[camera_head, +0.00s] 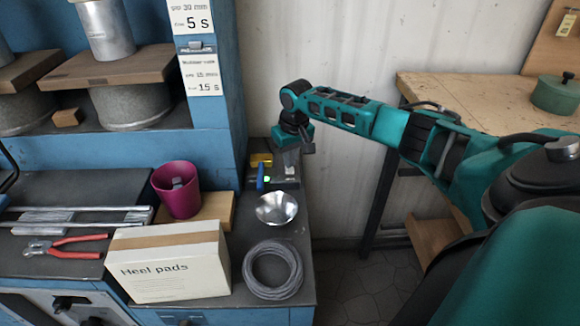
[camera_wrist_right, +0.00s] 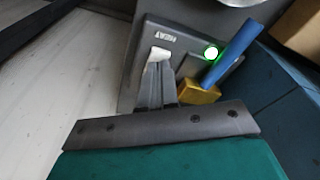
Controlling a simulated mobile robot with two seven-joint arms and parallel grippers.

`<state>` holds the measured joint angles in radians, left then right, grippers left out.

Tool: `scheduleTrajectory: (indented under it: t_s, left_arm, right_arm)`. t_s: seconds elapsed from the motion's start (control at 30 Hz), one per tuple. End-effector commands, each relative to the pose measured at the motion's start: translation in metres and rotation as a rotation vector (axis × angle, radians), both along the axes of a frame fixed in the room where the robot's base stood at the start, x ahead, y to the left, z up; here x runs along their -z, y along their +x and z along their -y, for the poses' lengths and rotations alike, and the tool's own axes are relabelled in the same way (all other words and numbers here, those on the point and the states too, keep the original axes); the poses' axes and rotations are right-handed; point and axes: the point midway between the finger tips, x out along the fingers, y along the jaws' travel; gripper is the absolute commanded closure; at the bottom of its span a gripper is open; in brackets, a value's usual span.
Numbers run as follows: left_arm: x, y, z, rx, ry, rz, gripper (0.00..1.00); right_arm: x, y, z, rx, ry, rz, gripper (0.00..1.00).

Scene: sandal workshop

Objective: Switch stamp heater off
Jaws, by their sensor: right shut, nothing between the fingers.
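The stamp heater, a dark grey box marked HEAT (camera_wrist_right: 150,32), fills the upper middle of the right wrist view. Its round lamp (camera_wrist_right: 211,53) glows green. A pale switch (camera_wrist_right: 160,54) shows right at the tips of my right gripper (camera_wrist_right: 157,75); I cannot tell if they touch. The gripper is shut and empty. In the head view, my right gripper (camera_head: 288,158) is over the heater (camera_head: 288,183) and partly hides it. A stamp with a blue handle (camera_wrist_right: 234,50) and a brass-coloured block (camera_wrist_right: 198,92) is beside the fingers. My left gripper is out of view.
A metal bowl (camera_head: 277,208), a wire coil (camera_head: 272,270) and a Heel pads box (camera_head: 170,265) stand in front of the heater on the bench. A magenta cup (camera_head: 178,188) is to the left. A blue cabinet (camera_head: 215,128) rises on the left; a pale wall (camera_head: 330,60) is behind.

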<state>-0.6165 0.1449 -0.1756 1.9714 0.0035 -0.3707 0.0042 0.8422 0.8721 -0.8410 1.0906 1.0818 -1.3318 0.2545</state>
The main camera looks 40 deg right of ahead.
Motion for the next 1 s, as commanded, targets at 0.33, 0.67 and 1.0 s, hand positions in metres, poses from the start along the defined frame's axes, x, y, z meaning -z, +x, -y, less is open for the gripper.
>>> scheduleTrajectory:
  t_s: [0.33,0.67,1.0]
  left_arm:
    - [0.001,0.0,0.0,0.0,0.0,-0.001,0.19]
    - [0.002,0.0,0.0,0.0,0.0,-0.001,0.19]
    - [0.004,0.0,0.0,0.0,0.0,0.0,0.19]
  right_arm:
    - [0.001,0.0,0.0,0.0,0.0,0.0,1.0]
    - [0.006,0.0,0.0,0.0,0.0,-0.001,1.0]
    - [0.011,0.0,0.0,0.0,0.0,0.0,1.0]
